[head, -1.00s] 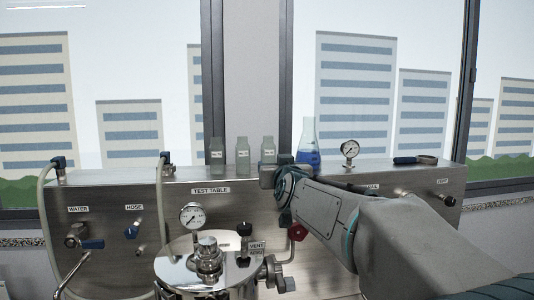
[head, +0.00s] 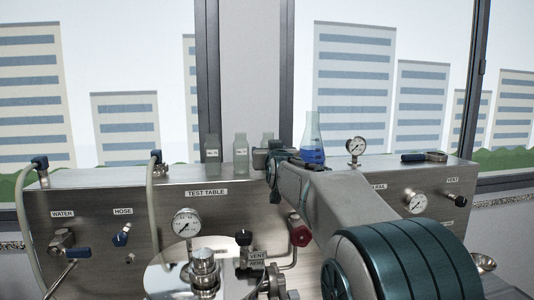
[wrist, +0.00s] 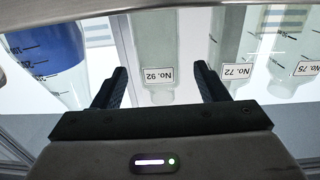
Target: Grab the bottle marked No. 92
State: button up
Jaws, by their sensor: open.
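The bottle marked No. 92 (wrist: 158,60) is a pale, translucent bottle, upside down in the wrist view, with its label readable. It stands between the two spread fingers of my gripper (wrist: 160,78), which is open; no contact shows. In the head view the No. 92 bottle (head: 267,138) is the rightmost of three small bottles on top of the steel test table (head: 160,181). My gripper (head: 264,160) is in front of it there and hides its lower part and label.
The No. 72 bottle (wrist: 232,55) and No. 75 bottle (wrist: 297,58) stand beside it, to its left in the head view. A flask with blue liquid (head: 312,152) stands close on its other side. A gauge (head: 356,147), hoses and a steel vessel (head: 170,280) are around.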

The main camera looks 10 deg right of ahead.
jog(key=shift+w+d+f+p, duration=0.1)
jog(key=shift+w+p, duration=1.3)
jog(key=shift+w, duration=1.4)
jog(key=c, duration=1.1)
